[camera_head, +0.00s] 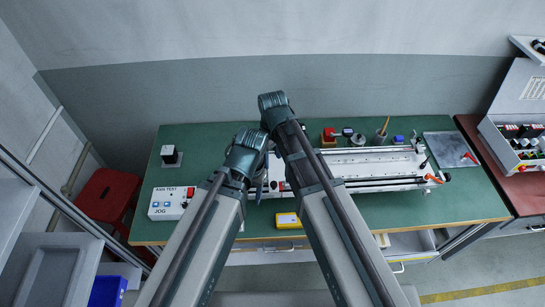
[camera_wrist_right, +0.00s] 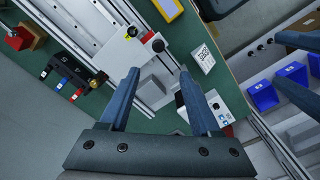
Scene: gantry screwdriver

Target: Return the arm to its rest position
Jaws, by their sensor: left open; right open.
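My two arms rise through the middle of the head view and bend over the bench. My left gripper (camera_head: 259,190) is mostly hidden behind its own arm, low over the bench. My right gripper is hidden behind its arm in the head view. In the right wrist view, my right gripper (camera_wrist_right: 158,72) has its two blue-grey fingers apart and holds nothing. The gantry rig (camera_head: 375,165) also shows in the head view, right of my arms.
A green bench (camera_head: 450,200) carries a white control box (camera_head: 170,203), a yellow case (camera_head: 288,220) and a red-based block (camera_head: 328,136). A red stool (camera_head: 105,195) stands left. Blue bins (camera_wrist_right: 265,97) show in the wrist view.

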